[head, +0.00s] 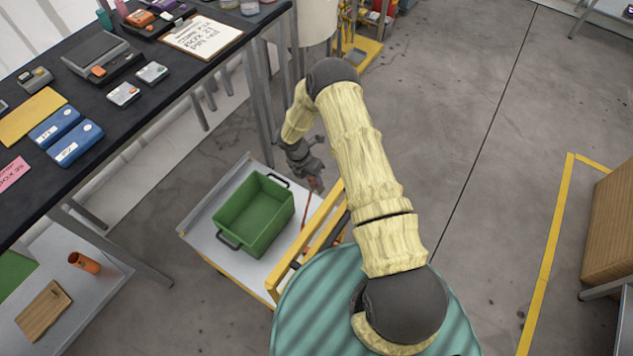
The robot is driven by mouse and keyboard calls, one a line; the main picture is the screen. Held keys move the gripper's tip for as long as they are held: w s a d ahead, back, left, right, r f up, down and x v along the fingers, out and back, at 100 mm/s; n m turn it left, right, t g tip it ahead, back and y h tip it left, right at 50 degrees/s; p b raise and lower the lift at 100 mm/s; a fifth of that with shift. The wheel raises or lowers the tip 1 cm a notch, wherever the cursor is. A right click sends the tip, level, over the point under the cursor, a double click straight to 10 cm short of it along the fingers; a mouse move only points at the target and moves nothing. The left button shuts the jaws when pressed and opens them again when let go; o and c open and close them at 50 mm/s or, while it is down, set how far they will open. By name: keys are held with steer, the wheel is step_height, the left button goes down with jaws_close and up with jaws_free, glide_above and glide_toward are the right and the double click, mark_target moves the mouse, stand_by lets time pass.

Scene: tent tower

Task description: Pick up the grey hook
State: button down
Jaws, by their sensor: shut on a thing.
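My gripper (315,184) points down above the right side of a small cart, to the right of a green bin. It is small in the head view and partly blends with what lies behind it. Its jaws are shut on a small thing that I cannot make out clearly. I cannot identify the grey hook for sure anywhere in the view. A thin red item (305,212) shows just below my gripper.
The green bin (254,214) with dark handles stands empty on the cart (205,222), which has a yellow rail (316,230). A dark table (150,92) with boxes and devices is at left. A wooden box (610,230) stands at right. The floor between is clear.

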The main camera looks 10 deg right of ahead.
steer(key=w+a+r+t+y+b, duration=0.1)
steer(key=w+a+t+y+b, duration=0.1)
steer(key=w+a+b, duration=0.9)
steer(key=shift+w+a+r+y, duration=0.3)
steer(key=shift+w+a, duration=1.45)
steer(key=shift+a, duration=0.1)
step_height(320, 180, up, 5)
steer(key=p, duration=0.3)
